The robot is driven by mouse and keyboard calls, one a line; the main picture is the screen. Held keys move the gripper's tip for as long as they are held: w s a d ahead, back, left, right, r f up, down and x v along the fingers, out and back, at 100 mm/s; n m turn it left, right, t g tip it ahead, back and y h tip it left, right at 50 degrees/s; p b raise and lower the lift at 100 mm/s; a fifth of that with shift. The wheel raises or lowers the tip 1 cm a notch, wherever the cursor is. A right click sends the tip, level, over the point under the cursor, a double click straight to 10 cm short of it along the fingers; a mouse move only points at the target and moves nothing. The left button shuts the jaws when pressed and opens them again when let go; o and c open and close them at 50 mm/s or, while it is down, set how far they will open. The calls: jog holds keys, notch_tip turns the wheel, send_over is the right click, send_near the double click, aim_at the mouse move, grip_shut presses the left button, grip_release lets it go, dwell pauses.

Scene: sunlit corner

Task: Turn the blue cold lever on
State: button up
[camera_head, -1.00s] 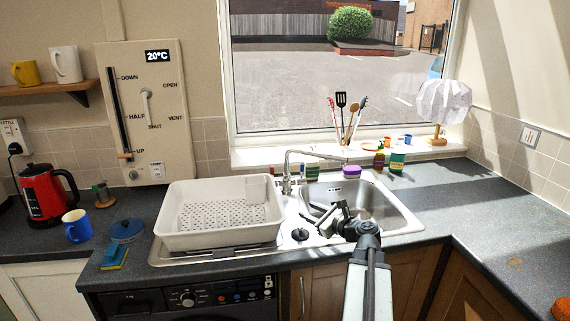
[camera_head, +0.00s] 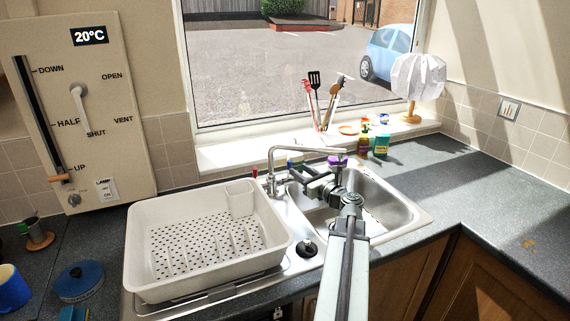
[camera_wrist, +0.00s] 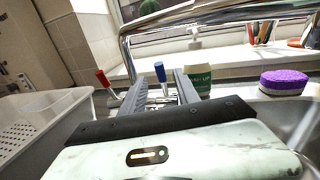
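The tap (camera_head: 271,170) stands behind the sink, its spout arching to the right. The blue cold lever (camera_wrist: 160,72) stands upright in the wrist view, beyond and between my finger ends. The red lever (camera_wrist: 103,78) stands to its left, outside the fingers; it also shows in the head view (camera_head: 254,173). My gripper (camera_wrist: 158,80) is open and empty, pointing at the tap. In the head view my gripper (camera_head: 306,178) is above the sink, just right of the tap. I cannot tell whether a finger touches the blue lever, which I cannot make out in the head view.
A white dish rack (camera_head: 150,245) stands left of the sink (camera_head: 400,212). The tap spout (camera_wrist: 125,52) arches close by in the wrist view.

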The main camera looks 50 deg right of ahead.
aim_at(289, 163)
jog(key=w, duration=0.3)
jog(key=w+d, duration=0.1)
jog(key=w, duration=0.3)
jog(key=shift+w+d, duration=0.15)
jog(key=shift+d, duration=0.05)
grip_shut()
dwell(1.0)
